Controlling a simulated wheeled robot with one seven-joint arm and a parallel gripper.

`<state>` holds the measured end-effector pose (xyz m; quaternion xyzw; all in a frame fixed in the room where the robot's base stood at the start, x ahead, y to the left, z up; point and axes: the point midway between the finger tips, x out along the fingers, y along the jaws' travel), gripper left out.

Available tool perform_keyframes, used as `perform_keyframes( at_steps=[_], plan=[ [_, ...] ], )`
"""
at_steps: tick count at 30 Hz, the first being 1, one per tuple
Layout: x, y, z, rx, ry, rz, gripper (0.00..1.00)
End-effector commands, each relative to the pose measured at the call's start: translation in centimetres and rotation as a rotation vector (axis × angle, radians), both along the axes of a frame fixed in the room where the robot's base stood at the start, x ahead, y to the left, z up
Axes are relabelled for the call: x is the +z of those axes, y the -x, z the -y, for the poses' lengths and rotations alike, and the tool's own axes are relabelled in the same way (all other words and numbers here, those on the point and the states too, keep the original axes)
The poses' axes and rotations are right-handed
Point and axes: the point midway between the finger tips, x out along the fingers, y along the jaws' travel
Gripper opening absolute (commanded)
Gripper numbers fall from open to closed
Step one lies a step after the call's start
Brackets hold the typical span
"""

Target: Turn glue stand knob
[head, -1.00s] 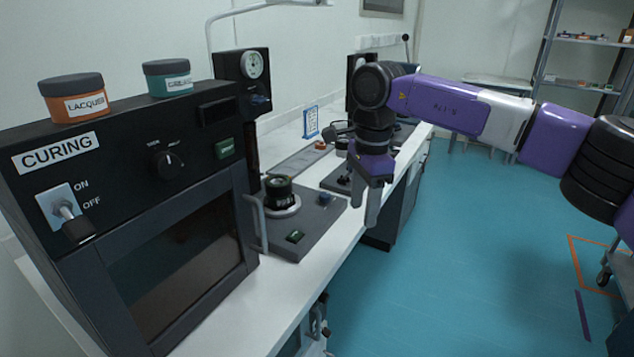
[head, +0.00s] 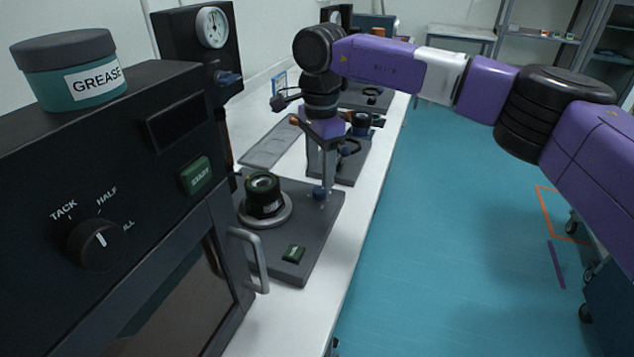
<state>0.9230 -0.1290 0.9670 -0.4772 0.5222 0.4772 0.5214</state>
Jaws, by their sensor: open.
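The glue stand has a dark grey base plate (head: 282,242) on the white bench, with a small blue knob (head: 319,193) near its far right part. A black cylindrical part (head: 264,195) sits on a round silver disc on the plate, and a green button (head: 293,254) is at the near edge. My gripper (head: 319,182) points down with its fingers open at the blue knob. The fingers partly hide the knob, and I cannot tell whether they touch it.
The black curing oven (head: 130,190) fills the near left, with its door handle (head: 250,258) jutting toward the plate. A teal grease jar (head: 69,70) is on top. A gauge (head: 212,27) stands behind. Another dark stand (head: 345,165) is beyond my gripper.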

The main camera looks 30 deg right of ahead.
Motion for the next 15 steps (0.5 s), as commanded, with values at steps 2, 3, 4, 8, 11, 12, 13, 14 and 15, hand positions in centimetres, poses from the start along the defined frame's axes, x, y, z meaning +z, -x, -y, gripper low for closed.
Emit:
perform_keyframes(
  at_steps=[2, 3, 4, 8, 11, 12, 13, 14, 15],
  plan=[
    [-1.5, 0.1, -0.1, 0.0, -0.002, -0.002, 0.52],
    [-2.0, 0.0, -0.1, 0.0, -0.002, -0.002, 0.52],
    [-2.5, 0.0, -0.1, 0.0, -0.002, -0.001, 0.52],
    [-3.9, 0.0, 0.0, 0.0, -0.002, -0.001, 0.52],
    [-4.6, 0.0, 0.0, 0.0, -0.001, 0.0, 0.52],
    [-4.7, 0.0, 0.0, 0.0, -0.001, 0.001, 0.52],
    [-4.8, 0.0, 0.0, 0.0, -0.001, 0.001, 0.52],
    [-4.9, 0.0, 0.0, 0.0, -0.001, 0.001, 0.52],
    [-4.9, 0.0, 0.0, 0.0, -0.001, 0.001, 0.52]
  ],
)
